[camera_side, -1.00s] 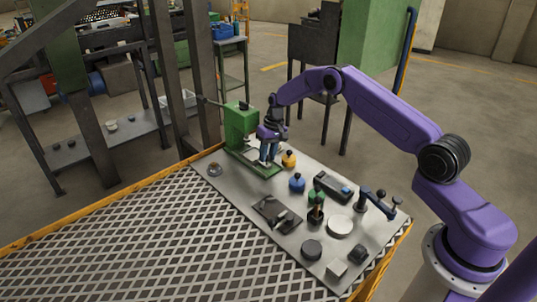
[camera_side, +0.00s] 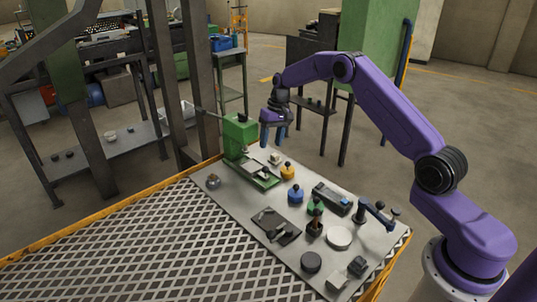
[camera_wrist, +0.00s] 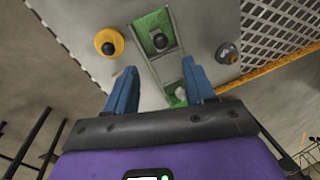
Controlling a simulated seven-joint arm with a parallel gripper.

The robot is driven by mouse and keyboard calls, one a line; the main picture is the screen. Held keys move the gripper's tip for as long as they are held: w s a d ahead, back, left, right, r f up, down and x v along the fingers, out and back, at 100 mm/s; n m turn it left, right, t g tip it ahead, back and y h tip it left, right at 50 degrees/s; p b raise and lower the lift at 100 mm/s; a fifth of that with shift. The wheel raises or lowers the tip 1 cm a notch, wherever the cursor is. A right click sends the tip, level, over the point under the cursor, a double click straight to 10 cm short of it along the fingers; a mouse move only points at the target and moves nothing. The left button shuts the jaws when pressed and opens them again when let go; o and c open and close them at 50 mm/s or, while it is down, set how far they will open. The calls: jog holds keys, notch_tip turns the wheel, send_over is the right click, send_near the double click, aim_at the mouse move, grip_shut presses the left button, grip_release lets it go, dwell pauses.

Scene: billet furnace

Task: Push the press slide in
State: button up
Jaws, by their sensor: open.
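The green press (camera_side: 238,132) stands at the far left corner of the grey work plate. Its green base with light rails (camera_side: 245,167) runs out along the plate toward the front. The press slide (camera_side: 265,173), with a dark knob, sits on the rails, out from the press body. In the wrist view the slide (camera_wrist: 153,23) shows as a green block with a dark knob between light rails. My gripper (camera_side: 273,144) is open and empty, above the plate's back edge beside the press, apart from the slide. Its blue fingers (camera_wrist: 160,84) straddle the rails in the wrist view. It hides most of the press there.
A yellow knobbed piece (camera_side: 287,171) and a blue one (camera_side: 295,194) stand right of the rails. A round knobbed piece (camera_side: 213,181) stands to their left. Several other fixtures fill the plate's right part. A dark post (camera_side: 201,90) rises behind the press.

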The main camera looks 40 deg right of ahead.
notch_tip(320, 180, up, 7)
send_over(269, 177)
jog(key=d, duration=0.3)
jog(key=shift+w, duration=0.2)
